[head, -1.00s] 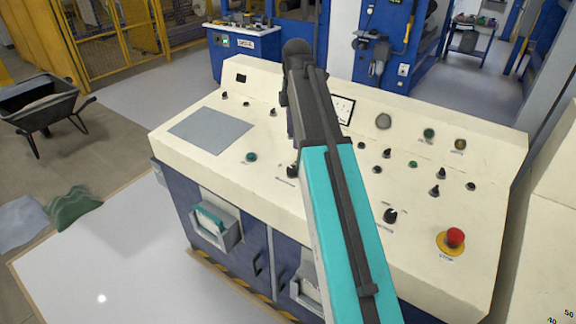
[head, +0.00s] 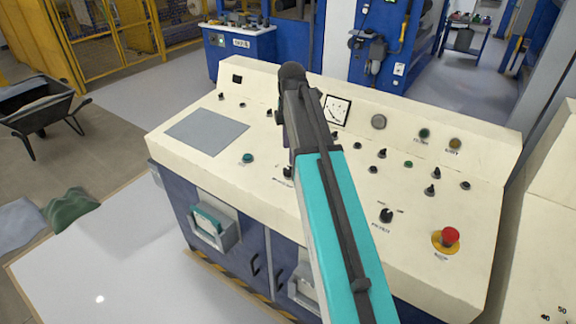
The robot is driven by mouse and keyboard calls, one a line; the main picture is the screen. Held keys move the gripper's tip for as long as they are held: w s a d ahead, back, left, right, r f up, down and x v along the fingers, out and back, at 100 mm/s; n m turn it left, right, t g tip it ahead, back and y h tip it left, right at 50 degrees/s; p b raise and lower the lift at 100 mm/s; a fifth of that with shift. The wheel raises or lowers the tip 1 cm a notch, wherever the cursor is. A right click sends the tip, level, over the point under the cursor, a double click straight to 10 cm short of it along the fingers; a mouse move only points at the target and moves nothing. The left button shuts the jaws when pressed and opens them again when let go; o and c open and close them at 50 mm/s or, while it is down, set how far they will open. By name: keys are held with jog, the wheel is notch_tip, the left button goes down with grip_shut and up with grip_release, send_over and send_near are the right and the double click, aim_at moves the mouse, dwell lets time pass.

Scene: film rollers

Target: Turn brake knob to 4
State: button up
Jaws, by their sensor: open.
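The cream control console (head: 330,195) fills the middle of the head view. Several dark knobs sit on its sloped top. A larger black knob (head: 386,215) with a printed label is right of my arm, and another black knob (head: 287,172) is partly covered by the arm's left edge. The labels are too blurred to tell which knob is the brake knob. My teal and black arm rises from the bottom across the console. My gripper does not show; the arm's far end hides what is behind it.
A red stop button (head: 450,236) is at the console's right. A second cream panel (head: 548,220) with scale numbers stands at the right edge. A wheelbarrow (head: 38,112) is at the left. The light floor (head: 120,265) in front of the console's left side is clear.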

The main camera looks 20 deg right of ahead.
aim_at(289, 169)
jog(key=shift+w+f+p, duration=0.15)
jog(key=shift+f+p, duration=0.25)
jog(key=shift+f, duration=1.7)
jog(key=shift+w+f+p, duration=0.15)
jog(key=shift+f+p, duration=0.25)
jog(key=shift+f, duration=1.7)
jog(key=shift+c, duration=0.5)
jog(key=c, duration=0.9)
